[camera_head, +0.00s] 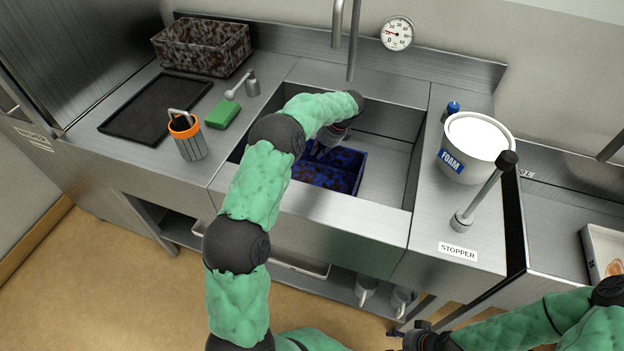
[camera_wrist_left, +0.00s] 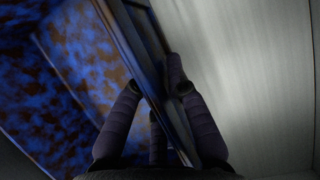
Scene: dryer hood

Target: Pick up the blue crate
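The blue crate (camera_head: 335,178), mottled with brown, sits in the sink basin toward its left side. My left arm reaches over the sink, and its gripper (camera_head: 322,143) is at the crate's far left part, partly hidden by the wrist. In the left wrist view the crate (camera_wrist_left: 60,90) fills the left side. The fingers of my left gripper (camera_wrist_left: 155,85) lie on both sides of its wall and appear closed against it. My right gripper (camera_head: 412,335) is low at the bottom edge, away from the sink; its fingers are too small and dark to read.
A brown mottled crate (camera_head: 203,47), a black tray (camera_head: 155,108), a green sponge (camera_head: 222,114) and an orange-rimmed container (camera_head: 188,138) stand left of the sink. A white foam tub (camera_head: 472,148) and the stopper lever (camera_head: 482,195) are on the right. A faucet (camera_head: 352,40) hangs behind.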

